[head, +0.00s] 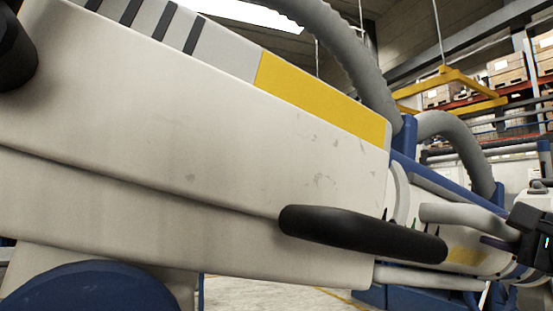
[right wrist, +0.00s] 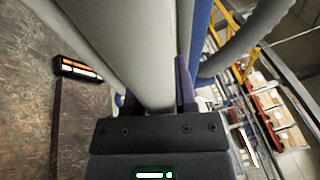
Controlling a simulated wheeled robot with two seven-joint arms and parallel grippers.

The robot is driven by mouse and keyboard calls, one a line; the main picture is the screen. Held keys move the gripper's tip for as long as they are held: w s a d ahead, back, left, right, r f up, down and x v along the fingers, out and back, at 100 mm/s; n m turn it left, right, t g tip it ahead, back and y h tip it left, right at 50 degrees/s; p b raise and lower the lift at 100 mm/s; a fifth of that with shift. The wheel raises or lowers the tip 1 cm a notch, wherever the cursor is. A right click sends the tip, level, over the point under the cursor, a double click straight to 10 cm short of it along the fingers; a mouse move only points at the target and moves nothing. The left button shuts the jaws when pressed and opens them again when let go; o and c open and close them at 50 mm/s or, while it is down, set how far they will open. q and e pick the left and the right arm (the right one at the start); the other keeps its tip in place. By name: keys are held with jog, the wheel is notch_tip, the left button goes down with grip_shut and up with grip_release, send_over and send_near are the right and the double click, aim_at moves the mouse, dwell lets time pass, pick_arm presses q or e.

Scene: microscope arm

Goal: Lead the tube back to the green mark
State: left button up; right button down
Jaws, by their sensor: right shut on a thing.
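A pale grey tube (head: 462,215) runs along the side of a large white machine arm (head: 180,160) at the right of the head view. My right gripper (head: 497,230) is shut on this tube near the right edge. In the right wrist view the tube (right wrist: 135,50) passes between the purple fingers, one of which (right wrist: 184,85) shows on its right. A small green spot (head: 387,213) shows by the end of the white arm, left of the tube; I cannot tell for certain that it is the mark. My left gripper is not in view.
A black handle (head: 360,234) sticks out in front of the white arm. Ribbed grey hoses (head: 352,60) arch above it. A yellow hanging frame (head: 455,85) and shelves with boxes (head: 507,70) stand behind. The floor (head: 265,295) shows below.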

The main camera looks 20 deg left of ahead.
jog(key=shift+s+a+f, duration=0.1)
jog(key=shift+s+a, duration=0.05)
jog(key=shift+a, duration=0.05)
jog(key=shift+s+a+b, duration=0.3)
jog(key=shift+s+a, duration=0.15)
jog(key=shift+a, duration=0.05)
jog(key=shift+s+a+r, duration=0.3)
jog(key=shift+s+a, duration=0.05)
dwell(0.4)
grip_release()
jog(key=shift+r, duration=0.1)
jog(key=b+v, duration=0.2)
jog(key=v, duration=0.8)
